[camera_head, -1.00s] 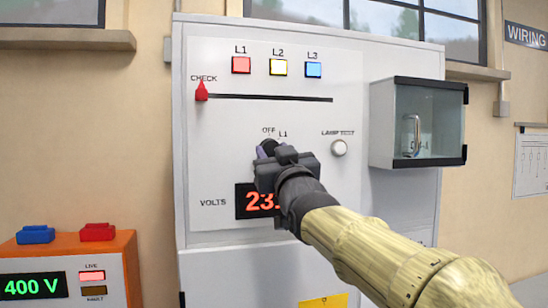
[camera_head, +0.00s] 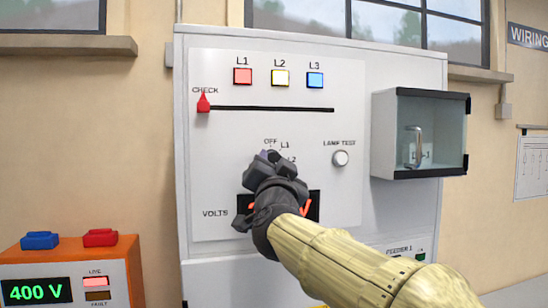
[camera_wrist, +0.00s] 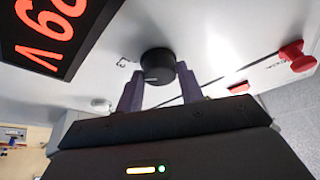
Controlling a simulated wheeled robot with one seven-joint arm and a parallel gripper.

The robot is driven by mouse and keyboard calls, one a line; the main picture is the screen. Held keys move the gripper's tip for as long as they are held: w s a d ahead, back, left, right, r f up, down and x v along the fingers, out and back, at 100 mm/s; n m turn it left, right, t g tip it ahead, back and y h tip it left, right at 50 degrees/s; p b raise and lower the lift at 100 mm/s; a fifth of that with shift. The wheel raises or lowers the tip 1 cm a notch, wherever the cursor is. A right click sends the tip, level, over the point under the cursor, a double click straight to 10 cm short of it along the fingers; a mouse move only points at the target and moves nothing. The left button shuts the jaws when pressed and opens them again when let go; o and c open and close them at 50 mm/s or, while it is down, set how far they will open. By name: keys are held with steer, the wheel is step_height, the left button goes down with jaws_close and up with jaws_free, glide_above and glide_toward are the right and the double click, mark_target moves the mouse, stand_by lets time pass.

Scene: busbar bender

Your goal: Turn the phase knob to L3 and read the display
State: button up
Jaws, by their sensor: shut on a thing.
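The dark round phase knob (camera_wrist: 157,66) stands out from the white cabinet panel in the wrist view. My gripper (camera_wrist: 160,88) is shut on it, one finger on each side; in the head view my gripper (camera_head: 272,168) covers most of the knob. OFF, L1 and L2 labels (camera_head: 285,146) show around it. In the wrist view a tilted label (camera_wrist: 123,62), apparently L3, lies beside the knob. I cannot tell exactly where the knob points. The red-lit volts display (camera_head: 313,207) is mostly hidden by my gripper. In the wrist view the display (camera_wrist: 60,30) is turned and cut off, so its full reading is unclear.
A red CHECK slider (camera_head: 203,103) sits at the left end of its slot. A lamp test button (camera_head: 340,158) is right of the knob. A glass-fronted box (camera_head: 419,133) juts out at right. An orange unit (camera_head: 70,268) reading 400 V stands at lower left.

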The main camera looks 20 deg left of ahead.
steer(key=shift+m+h, duration=0.4)
steer(key=shift+m, duration=0.2)
steer(key=o, duration=1)
steer(key=shift+s, duration=0.1)
steer(key=b+v, duration=0.6)
steer(key=v, duration=1.1)
steer(key=shift+f, duration=0.25)
